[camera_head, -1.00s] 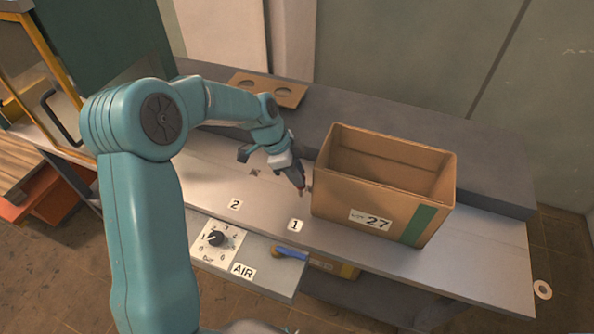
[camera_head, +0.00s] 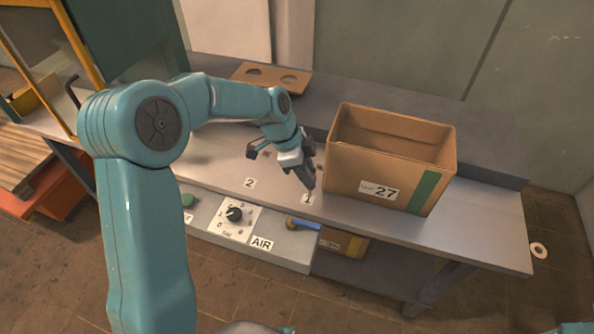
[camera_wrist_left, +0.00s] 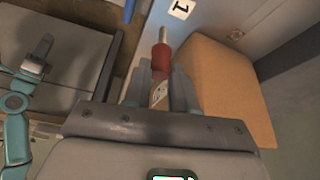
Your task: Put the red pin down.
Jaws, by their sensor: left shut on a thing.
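My left gripper (camera_head: 311,184) points down over the bench, just behind the label 1 (camera_head: 308,198) and left of the cardboard box. In the left wrist view its jaws (camera_wrist_left: 160,90) are shut on the red pin (camera_wrist_left: 160,62). The pin has a red collar and a bare metal tip that points away from the jaws, towards the label 1 (camera_wrist_left: 181,9). In the head view the pin is too small to make out clearly. I cannot tell whether its tip touches the bench. A teal arm with a grey end, likely my right gripper (camera_wrist_left: 42,48), shows small at the left of the wrist view.
The open cardboard box (camera_head: 385,190) marked 27 stands close to the right of my left gripper. Label 2 (camera_head: 250,183) lies to the left on bare bench. A dial panel (camera_head: 234,218) and blue handle (camera_head: 303,224) are at the front. A board with two holes (camera_head: 270,78) lies behind.

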